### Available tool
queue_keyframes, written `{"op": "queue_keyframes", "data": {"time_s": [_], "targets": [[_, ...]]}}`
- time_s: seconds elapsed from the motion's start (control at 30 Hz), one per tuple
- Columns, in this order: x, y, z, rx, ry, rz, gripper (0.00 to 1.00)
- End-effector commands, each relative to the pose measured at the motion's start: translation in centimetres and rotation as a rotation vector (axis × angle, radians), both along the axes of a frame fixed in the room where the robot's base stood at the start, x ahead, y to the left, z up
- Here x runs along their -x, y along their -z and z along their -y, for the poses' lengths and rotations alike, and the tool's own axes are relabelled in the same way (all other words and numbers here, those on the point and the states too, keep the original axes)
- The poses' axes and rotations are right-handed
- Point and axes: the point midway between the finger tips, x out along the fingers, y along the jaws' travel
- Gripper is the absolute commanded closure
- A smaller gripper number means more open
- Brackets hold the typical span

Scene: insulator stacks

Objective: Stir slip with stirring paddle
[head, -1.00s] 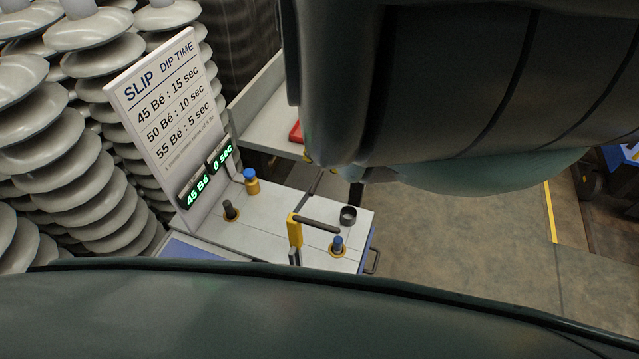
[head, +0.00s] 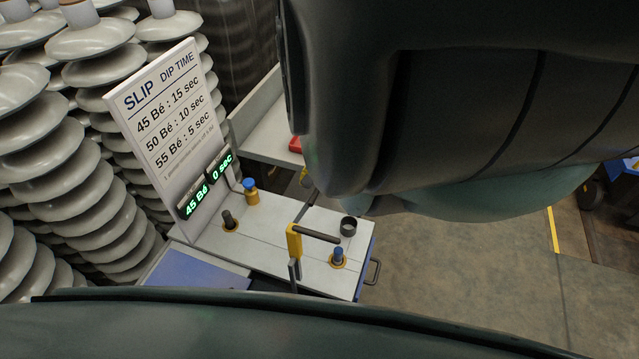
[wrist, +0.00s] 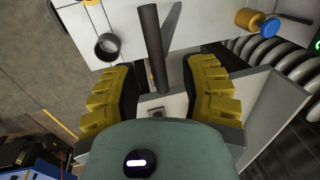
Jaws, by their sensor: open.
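A dark cylindrical handle (head: 317,235), which looks like the stirring paddle's, sticks out sideways from a yellow upright piece (head: 294,243) above the light bench top. The wrist view shows a dark rod (wrist: 152,48) running between the open fingers of my gripper (wrist: 160,70), with a gap on both sides. A thin grey bar (wrist: 172,28) lies beside the rod. In the head view my arm hides most of the gripper. The slip itself is not visible. A white sign (head: 165,110) reads SLIP DIP TIME, and its display (head: 195,200) shows 45 Bé and 0 sec.
Stacked grey insulators (head: 85,180) crowd the left. Open floor (head: 450,260) lies at the right.

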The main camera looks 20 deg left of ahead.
Motion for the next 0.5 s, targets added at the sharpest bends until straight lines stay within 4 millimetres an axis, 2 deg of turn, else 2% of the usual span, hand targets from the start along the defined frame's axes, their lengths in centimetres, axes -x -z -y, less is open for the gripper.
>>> {"op": "queue_keyframes", "data": {"time_s": [0.07, 0.1, 0.5], "targets": [[0.00, 0.00, 0.00, 0.000, 0.000, 0.000, 0.57], [0.00, 0.00, 0.00, 0.000, 0.000, 0.000, 0.53], [0.00, 0.00, 0.01, 0.000, 0.000, 0.000, 0.95]]}}
